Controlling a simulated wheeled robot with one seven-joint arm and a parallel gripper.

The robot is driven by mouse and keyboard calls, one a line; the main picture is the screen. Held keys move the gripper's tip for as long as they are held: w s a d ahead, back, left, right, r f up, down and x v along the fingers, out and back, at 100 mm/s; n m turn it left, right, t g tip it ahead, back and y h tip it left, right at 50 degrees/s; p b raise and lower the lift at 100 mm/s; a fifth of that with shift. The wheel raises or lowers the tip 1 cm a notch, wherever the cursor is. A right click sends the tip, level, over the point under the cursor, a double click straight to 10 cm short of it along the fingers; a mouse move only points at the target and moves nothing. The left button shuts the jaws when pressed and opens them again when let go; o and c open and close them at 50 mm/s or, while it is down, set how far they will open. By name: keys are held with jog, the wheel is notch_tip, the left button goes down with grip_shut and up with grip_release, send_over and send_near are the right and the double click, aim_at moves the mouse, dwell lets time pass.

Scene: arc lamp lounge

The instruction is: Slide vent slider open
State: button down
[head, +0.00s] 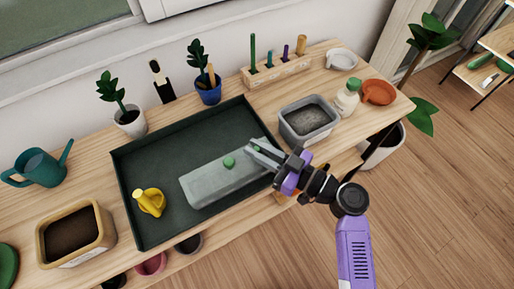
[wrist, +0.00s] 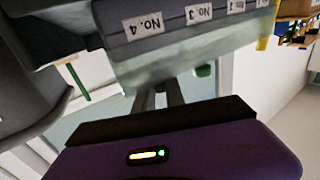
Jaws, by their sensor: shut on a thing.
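A pale grey translucent box (head: 215,182) lies in a dark green tray (head: 150,169). A bit of green (wrist: 160,88) shows beside the fingers (wrist: 172,88) in the wrist view. The fingers hide most of this piece, and whether the vent is open cannot be told.
A grey tub (head: 309,121), a white bottle (head: 346,101) and an orange pot (head: 378,93) are to the right. Small potted plants (head: 130,120) and a tool rack (head: 276,73) stand behind the tray.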

jog(key=shift+w+d+f+b, duration=0.25)
jog(key=shift+w+d+b, duration=0.45)
jog(key=shift+d+b, duration=0.4)
jog(key=shift+w+d+b, duration=0.1)
jog(key=shift+w+b, duration=0.05)
jog(key=shift+b, duration=0.2)
jog(key=shift+d+r, duration=0.15)
jog(key=shift+r, duration=0.1)
jog(key=c, duration=1.4)
grip_release()
jog(key=shift+o, duration=0.2)
jog(key=b+v, duration=0.1)
jog(key=v, duration=0.6)
jog(key=shift+d+b, duration=0.3)
jog(key=shift+d, duration=0.05)
